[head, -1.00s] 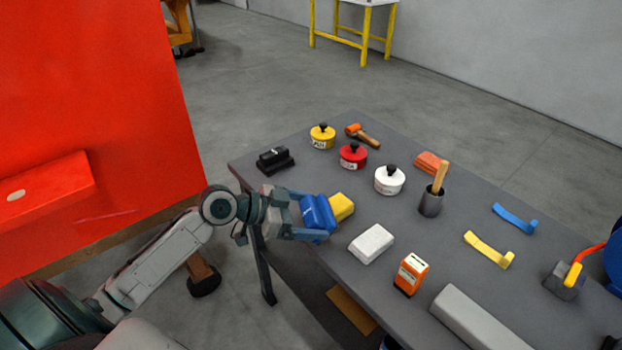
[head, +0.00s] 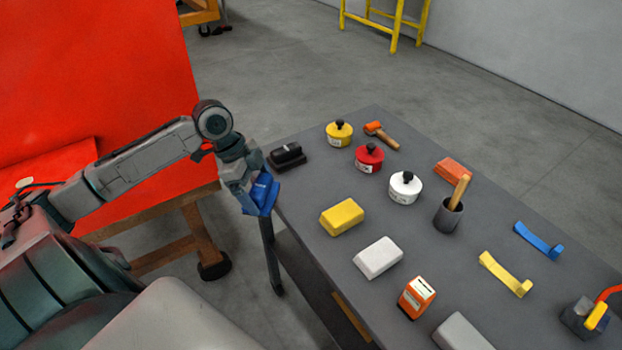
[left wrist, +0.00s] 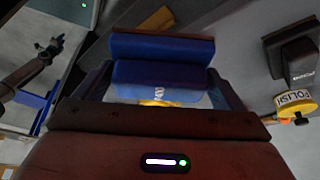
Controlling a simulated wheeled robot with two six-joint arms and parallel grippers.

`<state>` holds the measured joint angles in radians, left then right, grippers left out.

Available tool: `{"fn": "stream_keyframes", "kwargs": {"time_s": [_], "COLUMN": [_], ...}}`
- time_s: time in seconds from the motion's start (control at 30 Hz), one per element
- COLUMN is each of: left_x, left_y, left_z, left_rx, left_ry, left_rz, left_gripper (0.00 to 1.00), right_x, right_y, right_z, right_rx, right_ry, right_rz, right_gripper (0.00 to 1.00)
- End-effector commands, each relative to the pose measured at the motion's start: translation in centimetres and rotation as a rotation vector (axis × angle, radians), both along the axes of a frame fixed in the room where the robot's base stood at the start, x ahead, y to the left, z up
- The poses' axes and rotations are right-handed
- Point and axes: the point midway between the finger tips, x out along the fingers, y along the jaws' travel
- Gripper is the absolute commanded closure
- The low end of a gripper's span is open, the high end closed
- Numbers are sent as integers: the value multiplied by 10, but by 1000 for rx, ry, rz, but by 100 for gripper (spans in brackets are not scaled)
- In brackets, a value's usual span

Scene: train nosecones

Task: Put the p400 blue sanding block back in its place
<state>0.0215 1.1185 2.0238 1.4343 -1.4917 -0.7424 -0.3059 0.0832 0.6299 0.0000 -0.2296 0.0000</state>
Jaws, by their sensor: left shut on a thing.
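The blue sanding block (head: 263,193) is held in my left gripper (head: 256,200), just off the table's near left edge. In the left wrist view the blue block (left wrist: 160,65) sits between the two fingers, and the gripper is shut on it. Its label is too small to read. A yellow block (head: 342,217) and a white block (head: 378,257) lie in a row on the table. A black block-shaped tool (head: 287,157) lies at the table's left corner, beyond the gripper.
The grey table (head: 318,180) also carries yellow, red (head: 369,158) and white lidded pots, a hammer (head: 381,135), a dark cup (head: 447,215), an orange-white box (head: 416,297) and hooked strips. A red panel (head: 110,60) stands at the left. Bare tabletop lies left of the yellow block.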

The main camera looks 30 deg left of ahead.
Motion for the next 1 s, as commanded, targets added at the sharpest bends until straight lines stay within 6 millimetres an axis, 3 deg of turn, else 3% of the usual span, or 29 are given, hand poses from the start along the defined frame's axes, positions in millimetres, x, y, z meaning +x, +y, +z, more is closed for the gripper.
{"fn": "stream_keyframes", "kwargs": {"time_s": [0.37,0.8,1.0], "left_x": [40,112,134], "left_y": [-18,-44,-50], "left_z": [-1,-7,-12], "left_rx": [-9,-9,-3], "left_ry": [-2,1,2], "left_rz": [-1,-2,-1], "left_gripper": [28,28,28], "right_x": [4,2,2], "right_y": [1,6,6], "right_z": [10,29,34], "right_rx": [0,6,6], "right_ry": [-8,-8,-7], "right_rz": [1,-2,-2], "right_gripper": [64,64,64]}}
